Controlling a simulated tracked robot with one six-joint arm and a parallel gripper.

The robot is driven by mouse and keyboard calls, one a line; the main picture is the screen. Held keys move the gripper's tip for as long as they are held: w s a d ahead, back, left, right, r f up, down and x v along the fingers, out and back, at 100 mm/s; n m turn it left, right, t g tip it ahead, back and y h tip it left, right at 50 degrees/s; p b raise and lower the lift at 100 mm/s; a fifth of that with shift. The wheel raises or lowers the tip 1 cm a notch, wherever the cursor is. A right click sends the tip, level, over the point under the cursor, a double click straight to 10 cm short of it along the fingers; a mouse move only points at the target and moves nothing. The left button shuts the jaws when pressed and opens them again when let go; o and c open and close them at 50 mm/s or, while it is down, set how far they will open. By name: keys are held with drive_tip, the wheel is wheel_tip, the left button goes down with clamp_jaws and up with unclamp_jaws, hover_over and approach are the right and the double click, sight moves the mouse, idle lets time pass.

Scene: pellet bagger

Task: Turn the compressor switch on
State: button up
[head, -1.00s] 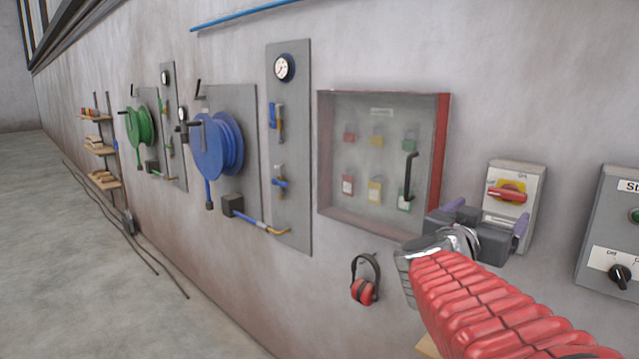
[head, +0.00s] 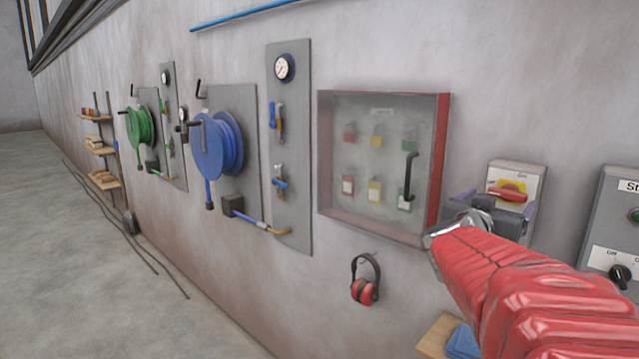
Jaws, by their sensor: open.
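A grey box on the wall carries a red rotary switch handle (head: 507,194) on a yellow plate, right of the glass-fronted cabinet. Its handle lies roughly level, with an "On" mark above it to the right. No label naming the compressor is readable. My gripper (head: 496,206) is open and empty, just below and in front of this handle as seen from here. It covers the lower part of the box. Whether it touches the handle or box cannot be told. My red-sleeved arm reaches in from the lower right.
A grey control panel (head: 606,217) with a green button and black knob (head: 620,272) is close on the right. The cabinet (head: 440,160) holds several padlocks. Red ear defenders (head: 363,283) hang below it. A small wooden shelf (head: 433,338) holds a blue item. Hose reels are farther left.

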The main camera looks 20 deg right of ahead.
sight(507, 195)
drive_tip(key=shift+x, duration=3.05)
drive_tip(key=shift+c, duration=0.3)
drive_tip(key=c, duration=0.9)
drive_tip(key=shift+a, duration=0.2)
drive_tip(key=shift+c, duration=0.5)
drive_tip(key=shift+d, duration=0.1)
